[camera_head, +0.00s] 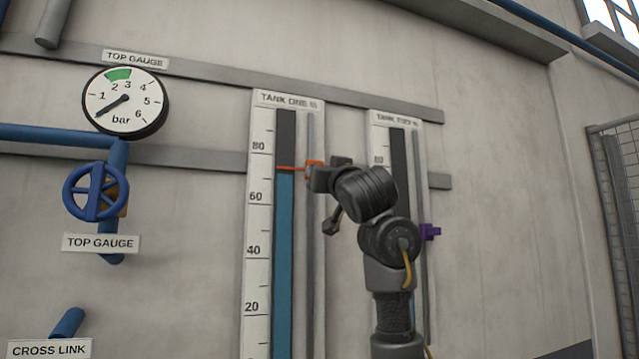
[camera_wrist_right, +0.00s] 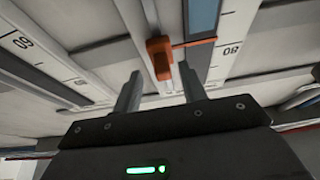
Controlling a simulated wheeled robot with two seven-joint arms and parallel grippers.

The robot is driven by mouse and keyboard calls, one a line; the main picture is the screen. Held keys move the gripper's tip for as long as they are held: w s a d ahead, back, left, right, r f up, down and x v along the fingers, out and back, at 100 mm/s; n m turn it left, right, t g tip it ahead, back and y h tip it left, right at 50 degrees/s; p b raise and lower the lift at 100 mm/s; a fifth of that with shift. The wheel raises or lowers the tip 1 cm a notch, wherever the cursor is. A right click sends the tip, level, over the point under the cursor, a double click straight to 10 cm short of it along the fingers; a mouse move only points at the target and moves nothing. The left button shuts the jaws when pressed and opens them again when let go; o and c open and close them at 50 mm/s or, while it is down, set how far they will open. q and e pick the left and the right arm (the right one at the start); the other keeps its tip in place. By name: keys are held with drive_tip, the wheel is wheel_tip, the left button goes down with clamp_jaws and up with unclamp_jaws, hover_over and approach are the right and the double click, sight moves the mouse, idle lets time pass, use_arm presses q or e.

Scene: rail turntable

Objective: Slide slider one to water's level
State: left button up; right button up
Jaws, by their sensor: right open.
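The tank one gauge (camera_head: 258,215) is a tall white scale with a dark tube beside it. Blue water (camera_head: 284,260) fills the tube to roughly 70. Slider one, orange with a thin pointer (camera_head: 290,168), sits on the grey rail right of the tube; its pointer lies at about the water's top. In the wrist view, orange slider one (camera_wrist_right: 160,58) shows just beyond and between the fingertips of my right gripper (camera_wrist_right: 160,72), which is open with gaps beside it. In the head view my right gripper (camera_head: 318,180) is at the slider, partly covering it. My left gripper is not in view.
A second tank gauge (camera_head: 382,118) with a purple slider (camera_head: 430,232) stands to the right, partly behind my right arm. A round pressure gauge (camera_head: 125,100) and a blue valve wheel (camera_head: 96,192) are on the left wall. The wall at far right is mostly bare.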

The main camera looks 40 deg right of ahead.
use_arm(q)
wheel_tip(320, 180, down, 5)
drive_tip(key=b, duration=0.3)
drive_tip(key=shift+b, duration=0.35)
use_arm(e)
drive_tip(key=v, duration=0.7)
drive_tip(key=shift+r, duration=0.15)
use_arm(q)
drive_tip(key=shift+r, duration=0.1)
